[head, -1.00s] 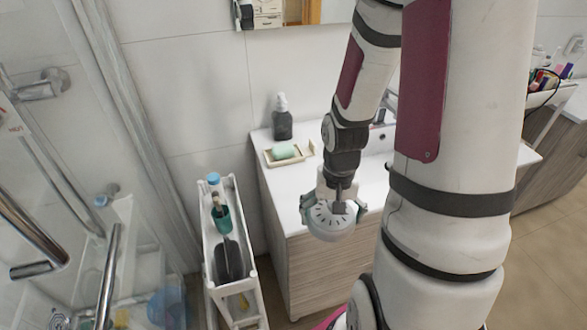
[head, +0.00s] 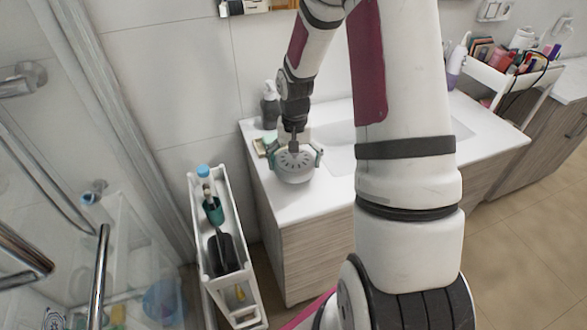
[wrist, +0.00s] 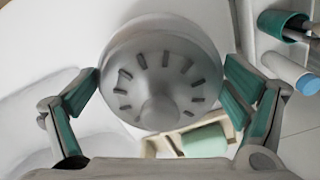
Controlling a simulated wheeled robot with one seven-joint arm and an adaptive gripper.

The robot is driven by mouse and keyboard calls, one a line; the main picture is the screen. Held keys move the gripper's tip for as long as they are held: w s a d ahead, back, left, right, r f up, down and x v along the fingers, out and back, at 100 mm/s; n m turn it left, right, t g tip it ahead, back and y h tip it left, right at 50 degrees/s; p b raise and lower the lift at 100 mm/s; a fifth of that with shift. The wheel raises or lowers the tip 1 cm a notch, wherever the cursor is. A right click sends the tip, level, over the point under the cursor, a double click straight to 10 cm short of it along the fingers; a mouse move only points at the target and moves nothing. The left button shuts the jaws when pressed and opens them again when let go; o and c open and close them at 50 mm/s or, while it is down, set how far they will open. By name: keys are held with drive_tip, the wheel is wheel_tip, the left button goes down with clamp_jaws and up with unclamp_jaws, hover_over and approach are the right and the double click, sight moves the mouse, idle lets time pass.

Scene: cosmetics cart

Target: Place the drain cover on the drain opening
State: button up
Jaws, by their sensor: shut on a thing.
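My gripper (head: 295,157) is shut on the drain cover (head: 295,168), a round grey-white dome with a ring of dark slots. The wrist view shows the cover (wrist: 160,70) between the two green-padded fingers of my gripper (wrist: 160,88), slotted face toward the camera. In the head view it appears over the left part of the white vanity counter; its height above the counter is hard to judge. I cannot make out a drain opening clearly in either view.
A soap dish (head: 262,147) and dark pump bottle (head: 270,106) are behind my gripper. A narrow white cart (head: 229,277) with brushes stands left of the vanity. The glass shower is at far left. A cosmetics cart (head: 505,79) is at right. Tiled floor at lower right is clear.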

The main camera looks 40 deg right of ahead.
drive_tip(key=shift+w+d, duration=0.1)
drive_tip(key=shift+w, duration=0.35)
drive_tip(key=shift+f+p, duration=0.35)
drive_tip(key=shift+f, duration=1.45)
drive_tip(key=shift+f, duration=0.15)
drive_tip(key=o, duration=0.9)
drive_tip(key=shift+o, duration=0.2)
